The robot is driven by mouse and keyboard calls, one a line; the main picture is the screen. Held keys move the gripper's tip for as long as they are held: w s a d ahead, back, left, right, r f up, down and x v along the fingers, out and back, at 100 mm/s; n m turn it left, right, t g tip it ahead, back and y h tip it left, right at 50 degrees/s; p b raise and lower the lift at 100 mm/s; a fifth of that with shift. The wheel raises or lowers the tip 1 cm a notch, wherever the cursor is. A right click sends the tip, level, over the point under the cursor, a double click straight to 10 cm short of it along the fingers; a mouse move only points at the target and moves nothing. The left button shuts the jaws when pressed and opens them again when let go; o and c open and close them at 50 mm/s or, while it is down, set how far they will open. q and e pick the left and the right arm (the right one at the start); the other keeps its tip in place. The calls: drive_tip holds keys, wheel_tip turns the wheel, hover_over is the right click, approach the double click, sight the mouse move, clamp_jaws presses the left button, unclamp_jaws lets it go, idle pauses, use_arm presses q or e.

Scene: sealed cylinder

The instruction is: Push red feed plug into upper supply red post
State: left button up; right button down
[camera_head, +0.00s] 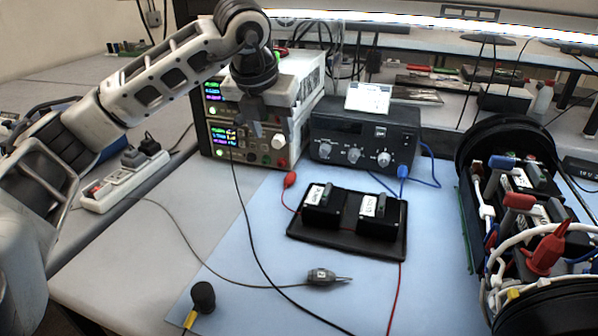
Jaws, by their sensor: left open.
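Two stacked bench supplies stand at the back of the blue mat. The upper supply (213,91) has a lit display; its red post is hidden or too small to make out behind my gripper. The lower supply (217,152) shows a small red post (283,163) at its lower right. A red plug (290,180) with a thin red wire sits at the mat's back, left of the black tray. My left gripper (262,133) is open and points down in front of the supplies, above and left of the red plug. My right gripper is not in view.
The black tray (345,245) holds two black boxes. A dark instrument (362,138) with knobs stands behind it. An opened cylinder (463,205) with wires and a red clip (548,252) is at right. A grey probe (322,277) and loose cables cross the front mat.

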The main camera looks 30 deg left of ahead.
use_arm(q)
hover_over(287, 180)
drive_tip(key=s, duration=0.3)
drive_tip(key=f, duration=0.6)
drive_tip(key=f+p, duration=0.1)
drive_tip(key=f, duration=0.3)
drive_tip(key=shift+w+d, duration=0.15)
drive_tip(key=shift+d, duration=0.1)
drive_tip(key=shift+p+x, duration=0.6)
drive_tip(key=shift+x, duration=2)
drive_tip(key=shift+w+r, duration=0.1)
drive_tip(key=shift+w, duration=0.05)
drive_tip(key=shift+c, duration=0.4)
clamp_jaws()
